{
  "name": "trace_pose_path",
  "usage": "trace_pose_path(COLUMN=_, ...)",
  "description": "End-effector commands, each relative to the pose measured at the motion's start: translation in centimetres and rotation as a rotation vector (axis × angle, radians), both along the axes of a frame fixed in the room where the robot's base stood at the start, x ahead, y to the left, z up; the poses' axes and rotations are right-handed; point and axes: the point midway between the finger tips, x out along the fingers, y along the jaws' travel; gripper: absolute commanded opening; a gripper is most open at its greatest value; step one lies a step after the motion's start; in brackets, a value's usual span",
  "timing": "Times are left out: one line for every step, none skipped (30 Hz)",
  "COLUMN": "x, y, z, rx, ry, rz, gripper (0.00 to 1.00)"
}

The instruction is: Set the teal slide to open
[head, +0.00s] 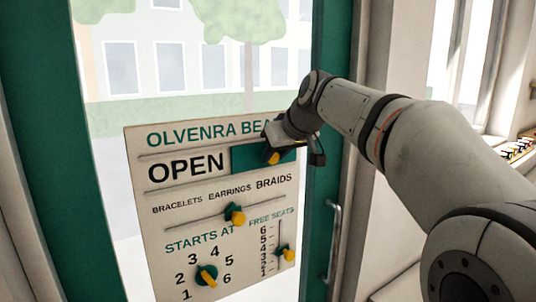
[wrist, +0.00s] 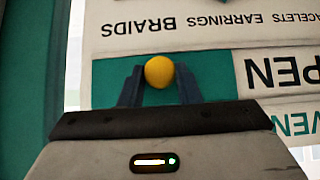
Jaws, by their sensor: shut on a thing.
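The white board (head: 140,230) hangs on the glass door. Its teal slide (head: 243,159) covers the right part of the top row, and the word OPEN (head: 186,167) is fully uncovered to its left. The slide's round yellow knob (head: 274,158) is partly hidden by my gripper (head: 271,150) in the head view. In the wrist view, which is upside down, the two dark fingers of my gripper (wrist: 159,80) are shut on the yellow knob (wrist: 159,71), with the teal slide (wrist: 216,72) behind. OPEN is partly cut off there.
Lower on the board are a BRACELETS/EARRINGS/BRAIDS slider (head: 236,214), a STARTS AT dial (head: 207,274) and a FREE SEATS slider (head: 285,252). The door handle (head: 333,240) is right of the board. A sill with small colourful items (head: 518,150) is at far right.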

Motion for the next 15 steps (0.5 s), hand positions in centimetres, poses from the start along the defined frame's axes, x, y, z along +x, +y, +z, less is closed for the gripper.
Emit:
trace_pose_path(x=0.13, y=-0.19, z=0.15, rx=-0.004, ry=-0.007, rz=-0.004, gripper=0.0)
trace_pose_path(x=0.12, y=-0.13, z=0.16, rx=-0.004, ry=-0.008, rz=-0.004, gripper=0.0)
trace_pose_path(x=0.11, y=-0.06, z=0.16, rx=-0.004, ry=-0.008, rz=-0.002, gripper=0.31)
trace_pose_path(x=0.1, y=-0.01, z=0.15, rx=-0.005, ry=-0.008, rz=-0.001, gripper=0.33)
trace_pose_path(x=0.08, y=0.05, z=0.15, rx=-0.004, ry=-0.008, rz=-0.001, gripper=0.36)
trace_pose_path(x=0.06, y=0.15, z=0.14, rx=-0.004, ry=-0.008, rz=0.001, gripper=0.39)
trace_pose_path(x=0.04, y=0.2, z=0.14, rx=-0.004, ry=-0.007, rz=0.001, gripper=0.41)
trace_pose_path(x=0.01, y=0.26, z=0.13, rx=-0.004, ry=-0.006, rz=0.003, gripper=0.44)
trace_pose_path(x=-0.01, y=0.34, z=0.12, rx=-0.004, ry=-0.006, rz=0.004, gripper=0.47)
trace_pose_path(x=-0.03, y=0.39, z=0.11, rx=-0.004, ry=-0.006, rz=0.005, gripper=0.49)
trace_pose_path(x=-0.05, y=0.43, z=0.1, rx=-0.003, ry=-0.006, rz=0.006, gripper=0.51)
trace_pose_path(x=-0.06, y=0.5, z=0.09, rx=-0.003, ry=-0.006, rz=0.007, gripper=0.51)
trace_pose_path(x=-0.08, y=0.53, z=0.08, rx=-0.003, ry=-0.004, rz=0.008, gripper=0.51)
trace_pose_path(x=-0.09, y=0.56, z=0.08, rx=-0.003, ry=-0.004, rz=0.008, gripper=0.51)
trace_pose_path(x=-0.1, y=0.59, z=0.07, rx=-0.002, ry=-0.004, rz=0.008, gripper=0.51)
